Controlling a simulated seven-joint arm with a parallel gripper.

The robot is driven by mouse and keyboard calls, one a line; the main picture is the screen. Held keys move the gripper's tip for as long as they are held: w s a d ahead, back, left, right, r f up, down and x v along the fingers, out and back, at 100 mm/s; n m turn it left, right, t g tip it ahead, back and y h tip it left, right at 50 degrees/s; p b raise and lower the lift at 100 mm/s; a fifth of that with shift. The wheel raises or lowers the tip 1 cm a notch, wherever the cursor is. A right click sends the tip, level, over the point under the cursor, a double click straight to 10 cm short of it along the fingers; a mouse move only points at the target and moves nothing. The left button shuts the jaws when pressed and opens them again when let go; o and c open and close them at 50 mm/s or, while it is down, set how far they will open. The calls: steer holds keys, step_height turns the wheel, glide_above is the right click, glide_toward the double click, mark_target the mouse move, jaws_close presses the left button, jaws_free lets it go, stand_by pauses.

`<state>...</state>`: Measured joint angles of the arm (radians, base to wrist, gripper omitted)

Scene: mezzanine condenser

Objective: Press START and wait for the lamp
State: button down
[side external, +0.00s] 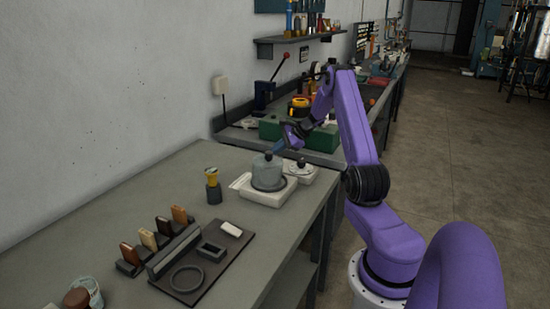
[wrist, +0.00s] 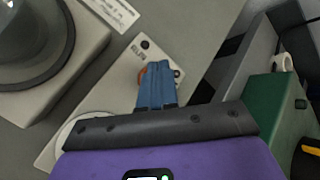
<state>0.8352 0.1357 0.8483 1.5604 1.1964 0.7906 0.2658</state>
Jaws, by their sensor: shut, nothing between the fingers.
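My gripper (wrist: 160,68) is shut and empty, its blue fingers pointing at a pale panel (wrist: 112,88) in the wrist view. An orange-brown round part (wrist: 141,74) on the panel is partly hidden by the fingertips; I cannot tell whether they touch it. A small dark round part (wrist: 145,45) sits beyond the fingertips and looks unlit. Printed lettering near it is too small to read surely, so I cannot tell which part is START or the lamp. In the side view my gripper (side external: 279,146) is low, just behind a glass vessel.
The glass vessel (side external: 267,168) stands on a white base (side external: 266,195). A pale unit with a round top (side external: 301,170) is beside it. A dark tray (side external: 205,262), wooden-handled pieces (side external: 148,239) and a yellow-topped item (side external: 212,184) stand nearer. A green box (wrist: 268,115) is at right.

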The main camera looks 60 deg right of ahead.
steer(key=shift+f, duration=0.65)
stand_by(0.5)
steer(key=shift+r, duration=1.1)
steer(key=shift+r, duration=2.5)
